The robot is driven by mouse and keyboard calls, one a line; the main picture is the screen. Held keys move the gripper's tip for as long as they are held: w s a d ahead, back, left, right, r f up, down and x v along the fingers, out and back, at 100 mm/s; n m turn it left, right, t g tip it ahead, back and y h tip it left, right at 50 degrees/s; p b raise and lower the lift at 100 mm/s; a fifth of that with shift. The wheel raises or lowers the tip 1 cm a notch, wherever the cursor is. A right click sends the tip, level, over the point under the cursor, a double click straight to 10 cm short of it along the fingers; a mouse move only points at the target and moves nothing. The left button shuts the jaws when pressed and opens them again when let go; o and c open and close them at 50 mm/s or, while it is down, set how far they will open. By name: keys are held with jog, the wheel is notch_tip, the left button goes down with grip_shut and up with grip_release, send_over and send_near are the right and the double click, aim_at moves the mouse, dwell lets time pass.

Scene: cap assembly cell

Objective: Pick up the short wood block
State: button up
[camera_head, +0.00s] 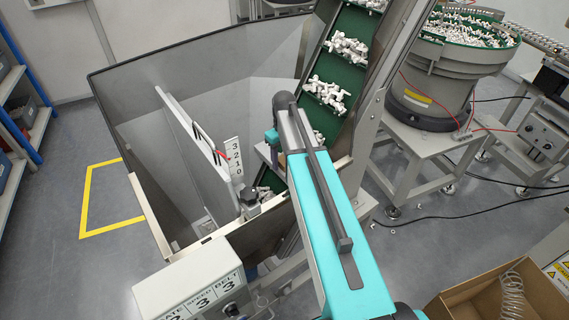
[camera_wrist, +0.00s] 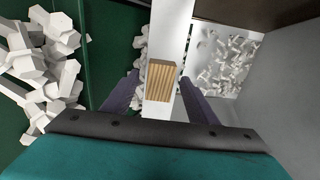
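In the wrist view a short wood block (camera_wrist: 160,83) with striped light-brown grain shows near the middle, over a pale narrow strip (camera_wrist: 160,112). My gripper (camera_wrist: 160,88) is open, with one dark purple finger on each side of the block. A gap shows between each finger and the block, so nothing is held. How far the fingertips are above the block I cannot tell.
The green conveyor belt (camera_head: 321,117) carries clumps of white caps and rises along the hopper (camera_head: 215,75). In the wrist view, caps lie on the belt to the left and more loose caps (camera_wrist: 226,65) lie to the right. A control box (camera_head: 190,283) stands in front.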

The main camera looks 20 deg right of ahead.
jog(key=c, duration=1)
jog(key=shift+r, duration=0.15)
jog(key=shift+c, duration=0.2)
jog(key=shift+r+b, duration=0.4)
jog(key=shift+r, duration=1.15)
jog(key=s+a+b, duration=0.2)
jog(key=s, duration=0.5)
jog(key=s+a+r+b, duration=0.1)
jog(key=s+a, duration=0.1)
jog(key=s, duration=0.6)
jog(key=shift+s+r+b, duration=0.25)
jog(key=shift+r+b, duration=0.05)
jog(key=shift+b, duration=0.05)
jog(key=shift+a, duration=0.1)
